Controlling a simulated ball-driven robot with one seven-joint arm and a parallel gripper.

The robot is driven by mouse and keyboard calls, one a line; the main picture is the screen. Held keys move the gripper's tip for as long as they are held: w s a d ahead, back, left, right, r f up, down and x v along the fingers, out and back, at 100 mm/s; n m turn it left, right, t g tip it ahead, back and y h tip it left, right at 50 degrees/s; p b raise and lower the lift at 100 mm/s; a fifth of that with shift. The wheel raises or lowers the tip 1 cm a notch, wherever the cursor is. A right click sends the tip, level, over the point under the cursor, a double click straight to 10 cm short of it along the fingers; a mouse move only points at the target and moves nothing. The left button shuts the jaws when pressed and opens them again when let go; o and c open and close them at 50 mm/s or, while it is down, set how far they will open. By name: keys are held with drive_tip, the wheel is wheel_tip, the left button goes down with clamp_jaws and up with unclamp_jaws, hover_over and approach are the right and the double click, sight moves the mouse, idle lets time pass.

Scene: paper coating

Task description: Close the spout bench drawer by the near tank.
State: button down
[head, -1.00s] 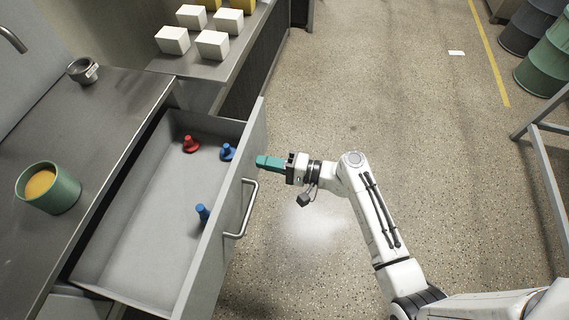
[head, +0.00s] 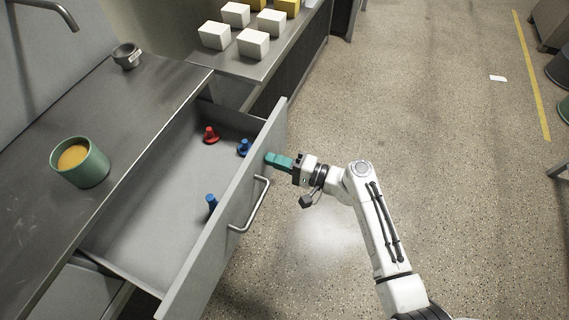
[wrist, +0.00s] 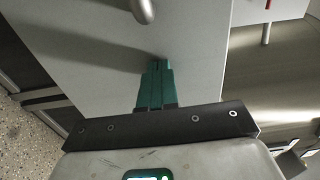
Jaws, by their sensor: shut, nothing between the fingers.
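The grey bench drawer (head: 150,232) is pulled out from under the metal bench in the head view. A red peg-like piece (head: 210,135) and two blue ones (head: 243,148) stand inside it. The drawer's front panel (head: 215,235) carries a bar handle (head: 253,205). My gripper (head: 268,158) has teal fingers, shut and empty, at the outer face of the front panel, beyond the handle. In the wrist view the shut fingers (wrist: 156,68) point at the pale panel (wrist: 90,55), with part of the handle (wrist: 143,10) above. I cannot tell whether the fingertips touch the panel.
On the bench top (head: 130,110) stand a green cup with orange contents (head: 80,163) and a small metal cup (head: 127,56), below a spout (head: 52,10). White boxes (head: 253,43) sit on a farther counter.

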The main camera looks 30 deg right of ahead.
drive_tip(key=b+x, duration=0.9)
drive_tip(key=x, duration=1.4)
drive_tip(key=shift+w+b, duration=0.25)
drive_tip(key=shift+b, duration=0.05)
drive_tip(key=shift+a+r, duration=0.2)
